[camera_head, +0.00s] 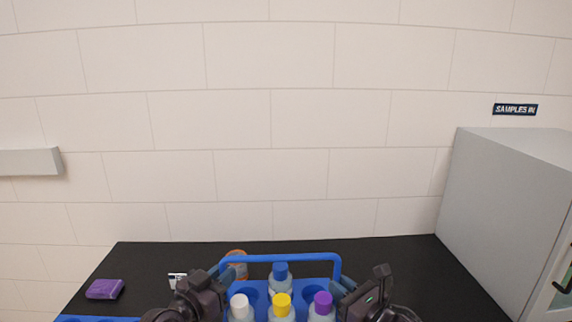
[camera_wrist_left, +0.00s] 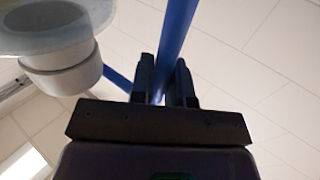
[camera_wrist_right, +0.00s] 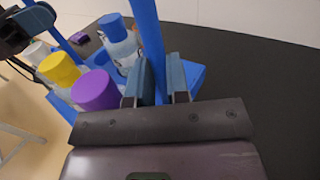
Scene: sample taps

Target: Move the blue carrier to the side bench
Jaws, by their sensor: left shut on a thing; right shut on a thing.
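The blue carrier (camera_head: 283,258) is at the bottom centre of the head view, over the black bench top. It holds bottles with a blue cap (camera_head: 280,270), a white cap (camera_head: 239,305), a yellow cap (camera_head: 281,305) and a purple cap (camera_head: 322,303). My left gripper (camera_head: 220,275) is shut on the left post of its handle; the post (camera_wrist_left: 178,30) runs between the fingers in the left wrist view. My right gripper (camera_head: 343,292) is shut on the right post (camera_wrist_right: 148,35). The carrier's underside is hidden, so I cannot tell whether it touches the bench.
The black bench (camera_head: 390,255) has a purple block (camera_head: 105,289), a small white-and-dark item (camera_head: 177,280) and an orange-brown round thing (camera_head: 236,253) behind the handle. A blue edge (camera_head: 95,319) shows lower left.

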